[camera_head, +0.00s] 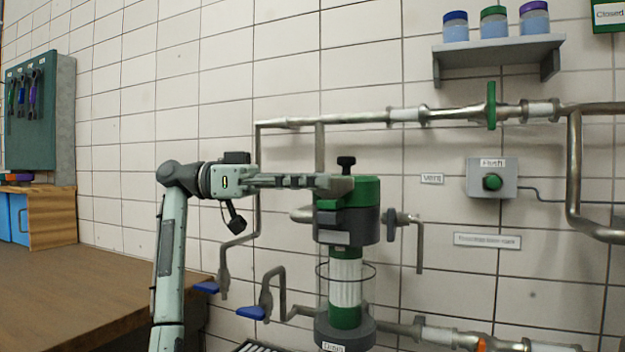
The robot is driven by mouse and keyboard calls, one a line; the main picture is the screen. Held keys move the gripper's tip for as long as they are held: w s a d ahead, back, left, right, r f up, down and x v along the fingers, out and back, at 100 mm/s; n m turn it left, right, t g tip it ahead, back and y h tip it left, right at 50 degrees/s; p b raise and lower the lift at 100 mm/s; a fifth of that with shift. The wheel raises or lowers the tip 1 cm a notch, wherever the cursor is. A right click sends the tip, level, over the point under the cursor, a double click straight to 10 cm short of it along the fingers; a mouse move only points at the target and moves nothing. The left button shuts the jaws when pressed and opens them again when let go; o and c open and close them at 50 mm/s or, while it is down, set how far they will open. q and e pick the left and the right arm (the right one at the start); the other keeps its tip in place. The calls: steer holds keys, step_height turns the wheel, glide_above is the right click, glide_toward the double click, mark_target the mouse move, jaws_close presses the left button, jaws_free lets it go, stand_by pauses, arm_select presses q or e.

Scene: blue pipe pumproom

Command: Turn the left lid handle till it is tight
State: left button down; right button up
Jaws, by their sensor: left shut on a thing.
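The filter housing (338,230) stands upright in the middle, with a dark grey collar and a green lid (368,190) on top. A black knob (346,162) rises from behind the lid's top. My left gripper (338,184) reaches in from the left, level, with its fingertips at the lid's upper left side. It is shut on the left lid handle, which is mostly hidden by the fingers. A dark green block (328,204) shows just under the fingertips. My right gripper is out of view.
A shelf (500,55) holds jars. A flush button box (492,178) is at right. A wooden bench (90,290) fills the lower left.

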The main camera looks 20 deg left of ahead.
arm_select(q)
steer(key=shift+w+m+g, duration=0.1)
steer(key=shift+m+g, duration=0.5)
steer(key=shift+g, duration=0.4)
steer(key=shift+d+f, duration=0.1)
steer(key=shift+f, duration=0.05)
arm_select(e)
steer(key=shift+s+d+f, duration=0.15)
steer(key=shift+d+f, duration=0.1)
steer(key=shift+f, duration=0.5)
arm_select(q)
steer(key=c, duration=1.9)
jaws_free()
steer(key=shift+w, duration=0.1)
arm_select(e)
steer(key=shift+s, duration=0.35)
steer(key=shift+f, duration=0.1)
